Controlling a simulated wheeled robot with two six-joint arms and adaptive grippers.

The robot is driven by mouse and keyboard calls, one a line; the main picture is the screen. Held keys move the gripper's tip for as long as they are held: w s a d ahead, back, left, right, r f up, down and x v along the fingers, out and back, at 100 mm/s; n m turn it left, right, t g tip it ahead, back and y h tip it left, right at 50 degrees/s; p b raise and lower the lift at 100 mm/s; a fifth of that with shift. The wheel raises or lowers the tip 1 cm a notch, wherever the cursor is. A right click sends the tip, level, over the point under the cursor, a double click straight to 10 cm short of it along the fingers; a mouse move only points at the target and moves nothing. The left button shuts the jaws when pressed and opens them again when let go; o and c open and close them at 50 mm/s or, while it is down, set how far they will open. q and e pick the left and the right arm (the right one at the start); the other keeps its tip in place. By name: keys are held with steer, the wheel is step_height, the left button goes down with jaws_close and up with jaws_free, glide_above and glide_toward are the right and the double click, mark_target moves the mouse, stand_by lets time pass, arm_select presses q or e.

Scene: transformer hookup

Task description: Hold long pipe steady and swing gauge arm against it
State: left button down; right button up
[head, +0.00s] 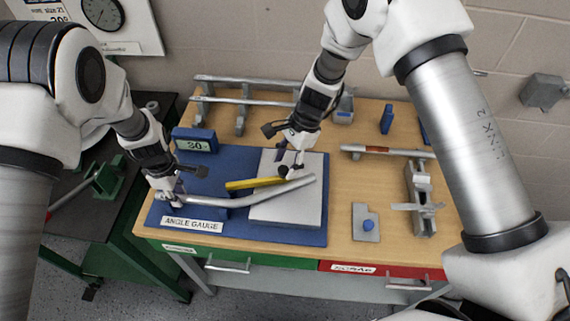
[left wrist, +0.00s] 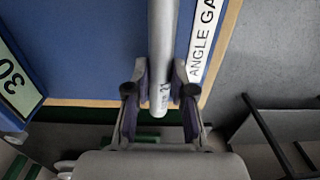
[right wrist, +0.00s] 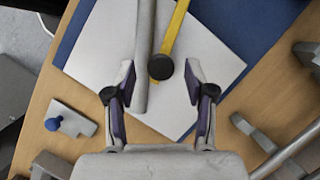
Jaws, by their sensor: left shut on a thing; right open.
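The long grey bent pipe (head: 284,188) lies over the blue angle gauge board (head: 312,234) and its pale plate (head: 290,217). My left gripper (head: 172,193) is shut on the pipe's left end; the left wrist view shows the pipe (left wrist: 162,50) between its fingers (left wrist: 160,95). The yellow gauge arm (head: 250,184) lies just behind the pipe, at a small angle to it. Its black knob (right wrist: 160,67) appears beside the pipe; contact is unclear. My right gripper (right wrist: 162,100) is open over the plate, with the pipe's free end between its fingers and the knob just ahead.
A blue display reading 30 (head: 195,141) stands at the board's back left. A pipe rack (head: 240,100) is at the back. A grey vise-like fixture (head: 420,200) and a small plate with a blue knob (head: 367,224) stand right of the board.

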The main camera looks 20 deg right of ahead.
steer(key=v, duration=1)
steer(key=shift+r, duration=0.4)
steer(key=shift+d, duration=0.15)
arm_select(q)
steer(key=c, duration=0.9)
jaws_free()
arm_select(e)
steer(key=shift+w, duration=0.1)
arm_select(q)
step_height(320, 180, up, 12)
steer(key=shift+f, duration=0.1)
arm_select(e)
steer(key=shift+f, duration=0.1)
